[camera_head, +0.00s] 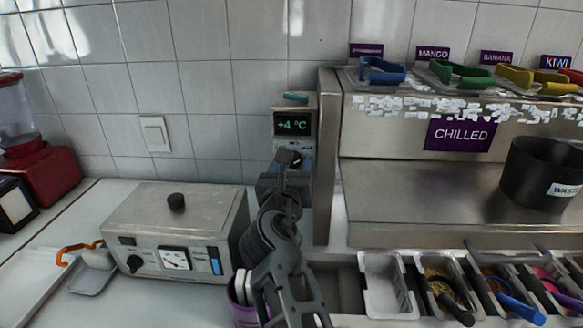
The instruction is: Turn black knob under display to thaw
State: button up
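A small control unit (309,112) stands against the tiled wall, left of the steel counter. Its dark display (292,124) reads +4 °C in green. The black knob (297,161) under the display is mostly hidden behind my gripper, so its setting cannot be read. My gripper (288,157) is at the end of my dark arm, which reaches up from the bottom of the view. It is in front of the knob or at it; contact cannot be made out. The fingers are too small and overlapped to tell if they are open.
A metal box (185,205) with a lid knob, a gauge and its own front knob stands left of my arm. A purple container (243,314) is close below my arm. Topping bins (385,284) and the steel shelf (420,190) are on the right.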

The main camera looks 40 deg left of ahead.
jog(key=c, duration=1)
jog(key=shift+m, duration=0.3)
jog(key=m, duration=0.5)
jog(key=shift+w+d+p, duration=0.1)
jog(key=shift+d+p, duration=0.05)
jog(key=shift+p, duration=0.15)
jog(key=m+g, duration=0.1)
jog(key=m, duration=0.3)
jog(key=shift+b, duration=0.3)
jog(key=shift+m, duration=1.3)
jog(key=o, duration=1)
